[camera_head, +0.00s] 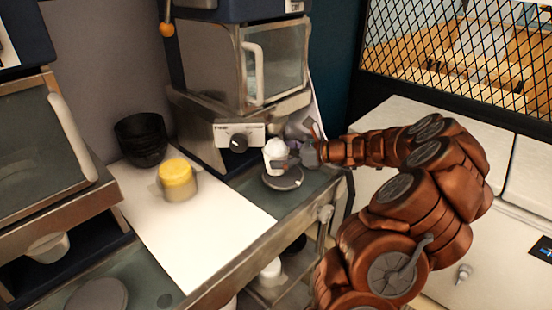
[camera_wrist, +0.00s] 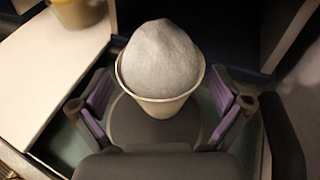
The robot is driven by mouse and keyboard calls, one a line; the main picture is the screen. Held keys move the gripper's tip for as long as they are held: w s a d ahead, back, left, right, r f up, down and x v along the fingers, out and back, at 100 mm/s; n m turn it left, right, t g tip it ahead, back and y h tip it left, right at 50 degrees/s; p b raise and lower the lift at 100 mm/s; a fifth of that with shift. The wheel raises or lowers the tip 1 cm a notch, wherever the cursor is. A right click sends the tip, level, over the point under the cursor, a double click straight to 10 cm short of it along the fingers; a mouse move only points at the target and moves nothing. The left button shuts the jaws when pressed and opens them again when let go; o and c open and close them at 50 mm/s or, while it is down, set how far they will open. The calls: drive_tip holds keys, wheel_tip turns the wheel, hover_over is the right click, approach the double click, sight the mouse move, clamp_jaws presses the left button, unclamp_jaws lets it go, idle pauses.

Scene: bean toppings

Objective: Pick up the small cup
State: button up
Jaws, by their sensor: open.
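The small cup (camera_head: 276,156) is white and heaped with a whitish topping. It stands upright on a round grey disc (camera_head: 284,181) on the counter, below the machine. In the wrist view the cup (camera_wrist: 160,105) sits midway between the two purple-padded fingers of my gripper (camera_wrist: 160,110). The fingers are spread, one to each side, with visible gaps to the cup. In the head view my gripper (camera_head: 295,152) reaches in from the right at the cup, and its far finger is partly hidden.
A yellow-topped container (camera_head: 177,181) stands on the white board (camera_head: 190,240) left of the cup. Dark stacked bowls (camera_head: 141,140) are behind it. The machine (camera_head: 240,134) with a dial stands close behind the cup. The front of the board is clear.

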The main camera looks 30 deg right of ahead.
drive_tip(key=shift+x, duration=0.75)
drive_tip(key=c, duration=1.4)
drive_tip(key=shift+r, duration=0.1)
